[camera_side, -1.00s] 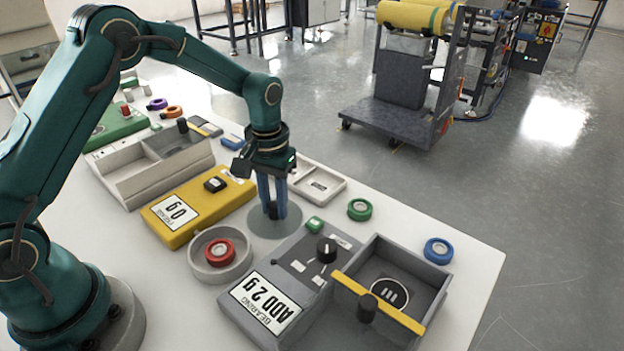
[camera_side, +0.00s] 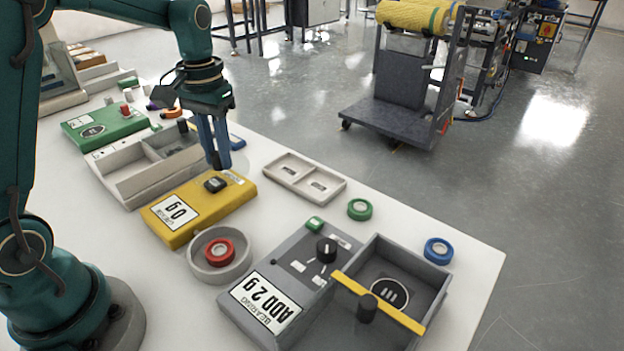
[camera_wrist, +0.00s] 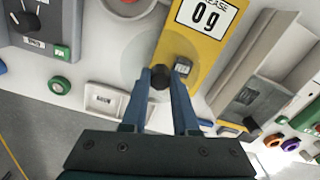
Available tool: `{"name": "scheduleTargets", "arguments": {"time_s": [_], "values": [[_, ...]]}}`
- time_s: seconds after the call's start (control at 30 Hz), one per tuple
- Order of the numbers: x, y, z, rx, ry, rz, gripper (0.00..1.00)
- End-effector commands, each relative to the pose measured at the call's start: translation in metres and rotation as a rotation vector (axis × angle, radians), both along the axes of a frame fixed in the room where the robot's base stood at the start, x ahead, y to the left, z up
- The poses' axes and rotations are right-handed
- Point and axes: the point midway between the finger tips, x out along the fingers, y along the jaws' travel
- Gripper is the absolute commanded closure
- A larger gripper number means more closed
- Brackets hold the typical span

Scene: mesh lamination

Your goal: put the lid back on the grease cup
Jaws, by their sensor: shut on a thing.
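My gripper (camera_side: 218,163) is shut on the black knob (camera_wrist: 160,77) of a pale, see-through round lid (camera_wrist: 137,66). The lid is held in the air past the far right end of the yellow grease scale (camera_side: 191,219), which reads 0 g. In the side view the lid is faint and mostly behind the fingers. A round, open-topped grey cup (camera_side: 196,262) stands in front of the scale with a red ring (camera_side: 219,251) inside; I cannot tell for sure that it is the grease cup. The lid is apart from it.
A grey bearing unit (camera_side: 290,250) and a bin (camera_side: 440,292) with a yellow bar stand at the right. A two-pocket tray (camera_side: 304,181) lies behind. A divided tray (camera_side: 130,183) and a green box (camera_side: 104,127) stand at the left. Green and blue rings lie near the edge.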

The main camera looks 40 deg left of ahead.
Motion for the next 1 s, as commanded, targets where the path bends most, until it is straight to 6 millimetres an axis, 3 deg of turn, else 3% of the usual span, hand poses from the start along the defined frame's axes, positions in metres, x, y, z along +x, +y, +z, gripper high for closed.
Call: {"name": "scheduleTargets", "arguments": {"time_s": [0.17, 0.27, 0.7, 1.0], "values": [[-0.007, 0.017, 0.010, 0.003, -0.006, -0.012, 1.00], [-0.015, 0.015, 0.006, -0.003, 0.007, -0.050, 1.00], [-0.078, -0.073, -0.001, -0.006, 0.015, -0.470, 1.00], [-0.083, -0.086, -0.004, -0.001, 0.003, -0.527, 1.00]]}}
